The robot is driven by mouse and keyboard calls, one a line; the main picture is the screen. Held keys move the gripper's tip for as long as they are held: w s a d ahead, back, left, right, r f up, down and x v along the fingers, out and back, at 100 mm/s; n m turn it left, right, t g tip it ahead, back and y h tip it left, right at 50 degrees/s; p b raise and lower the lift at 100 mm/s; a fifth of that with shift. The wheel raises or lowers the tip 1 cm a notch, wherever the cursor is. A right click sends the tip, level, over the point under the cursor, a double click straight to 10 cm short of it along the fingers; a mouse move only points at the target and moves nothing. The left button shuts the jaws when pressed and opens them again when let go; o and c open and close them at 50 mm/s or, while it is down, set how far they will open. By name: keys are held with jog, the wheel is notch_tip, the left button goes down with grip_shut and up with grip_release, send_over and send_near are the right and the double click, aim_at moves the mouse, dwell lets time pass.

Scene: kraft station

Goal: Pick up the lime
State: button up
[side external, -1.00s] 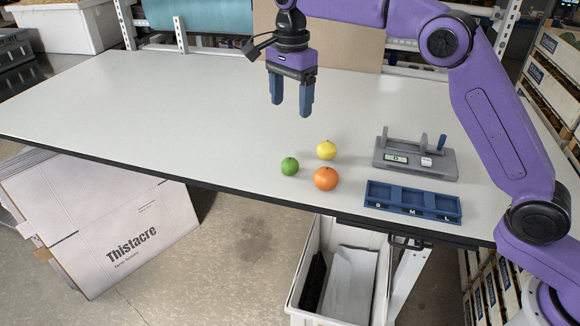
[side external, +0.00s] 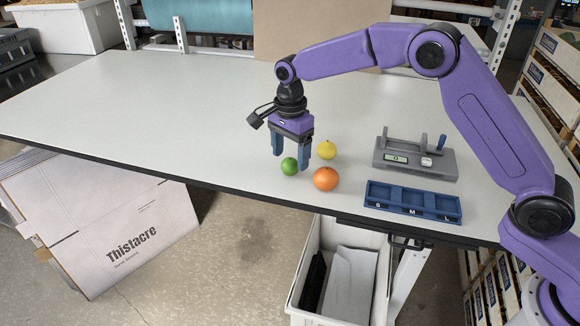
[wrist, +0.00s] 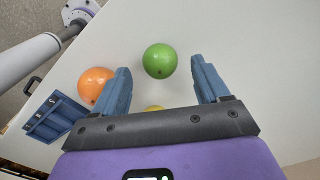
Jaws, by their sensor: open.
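The lime (side external: 289,166) is a small green ball on the white table, near its front edge. An orange (side external: 326,179) sits to its right and a yellow lemon (side external: 326,150) behind and to the right. My gripper (side external: 291,162) is open and empty, low over the table just behind the lime. In the wrist view the lime (wrist: 160,61) lies ahead of and between the two blue fingers (wrist: 163,77). The orange (wrist: 94,84) is just outside the left finger there, and the lemon (wrist: 153,108) is mostly hidden behind the gripper body.
A blue tray (side external: 412,211) with compartments marked S, M and L stands to the right of the fruit. A grey scale (side external: 415,165) is behind it. A white bin (side external: 305,290) is below the table edge. The table's left side is clear.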

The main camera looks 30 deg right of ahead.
aim_at(290, 159)
jog(key=shift+f, duration=1.5)
jog(key=c, duration=1.1)
jog(key=shift+c, duration=0.2)
jog(key=shift+a+r, duration=0.1)
